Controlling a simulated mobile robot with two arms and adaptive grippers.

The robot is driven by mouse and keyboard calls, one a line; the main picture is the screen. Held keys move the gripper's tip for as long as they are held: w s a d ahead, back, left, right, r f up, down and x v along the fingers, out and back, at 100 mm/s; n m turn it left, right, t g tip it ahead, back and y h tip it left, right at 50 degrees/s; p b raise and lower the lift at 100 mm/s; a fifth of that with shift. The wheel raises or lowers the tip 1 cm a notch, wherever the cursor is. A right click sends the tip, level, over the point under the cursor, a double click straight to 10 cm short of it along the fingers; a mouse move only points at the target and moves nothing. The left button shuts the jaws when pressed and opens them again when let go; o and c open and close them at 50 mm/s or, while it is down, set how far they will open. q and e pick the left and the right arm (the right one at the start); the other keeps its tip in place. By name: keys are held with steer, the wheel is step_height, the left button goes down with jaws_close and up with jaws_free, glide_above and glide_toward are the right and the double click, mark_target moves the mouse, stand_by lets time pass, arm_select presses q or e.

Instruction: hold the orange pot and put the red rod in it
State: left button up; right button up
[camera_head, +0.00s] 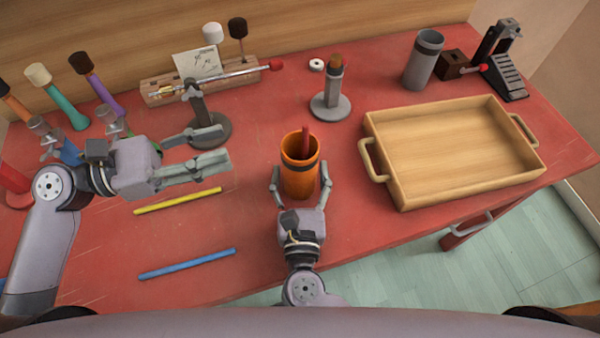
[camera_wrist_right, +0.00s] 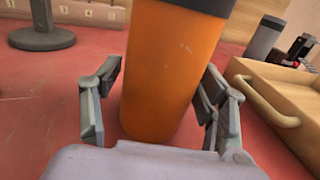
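The orange pot (camera_head: 300,178) stands upright near the table's front edge; it also shows close up in the right wrist view (camera_wrist_right: 165,75). The red rod (camera_head: 305,143) stands in the pot, its upper end above the rim and its lower part hidden inside. My right gripper (camera_head: 300,178) has its fingers on either side of the pot. In the right wrist view, its fingers (camera_wrist_right: 160,85) look open, with a narrow gap to the pot on the left. My left gripper (camera_head: 222,147) is open and empty, left of the pot and above the table.
A wooden tray (camera_head: 385,186) stands to the right. A yellow rod (camera_head: 178,201) and a blue rod (camera_head: 187,264) lie at front left. Dark stand (camera_head: 211,133) and grey stand (camera_head: 330,105) are behind the pot. A grey cup (camera_head: 423,62) and several mallets stand farther back.

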steer(key=shift+o, duration=0.6)
steer(key=s, duration=1.2)
steer(key=shift+d, duration=0.1)
